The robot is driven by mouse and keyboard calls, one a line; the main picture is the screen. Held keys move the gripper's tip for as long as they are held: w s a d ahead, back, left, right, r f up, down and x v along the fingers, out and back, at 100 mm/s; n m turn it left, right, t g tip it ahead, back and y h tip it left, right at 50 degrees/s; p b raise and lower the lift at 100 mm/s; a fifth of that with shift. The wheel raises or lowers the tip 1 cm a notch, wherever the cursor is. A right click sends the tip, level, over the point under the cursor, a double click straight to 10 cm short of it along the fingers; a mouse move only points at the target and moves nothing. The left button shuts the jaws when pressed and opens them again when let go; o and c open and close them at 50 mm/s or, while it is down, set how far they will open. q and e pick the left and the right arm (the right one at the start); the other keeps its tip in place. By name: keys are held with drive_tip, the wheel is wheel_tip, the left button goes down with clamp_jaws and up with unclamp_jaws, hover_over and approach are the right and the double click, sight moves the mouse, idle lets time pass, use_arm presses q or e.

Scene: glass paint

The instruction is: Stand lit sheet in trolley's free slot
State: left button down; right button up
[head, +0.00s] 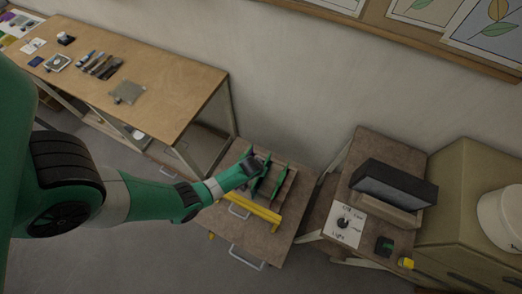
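The trolley (275,248) stands at the lower middle of the head view, with a wooden top, a yellow bar and metal handles. Upright green pieces (279,182) stand in a rack on it; which slot is free cannot be told. My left gripper (257,164) is at the rack's left side, close to these pieces. Its fingers are small and dark, and whether they are open or hold a sheet is not clear. A dark panel (395,184) leans on a stand on the right table and shows no glow. I cannot single out a lit sheet. My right gripper is out of view.
A knob panel (344,223) marked "Light", a small dark green block (384,246) and a yellow item (406,263) lie before the dark panel. A beige cabinet (470,235) stands at right.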

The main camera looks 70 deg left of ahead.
use_arm(q)
drive_tip(key=shift+c, duration=0.2)
unclamp_jaws()
drive_tip(key=shift+f, duration=0.1)
idle(0.4)
wheel_tip(320, 180, up, 7)
drive_tip(key=p, duration=0.7)
idle(0.5)
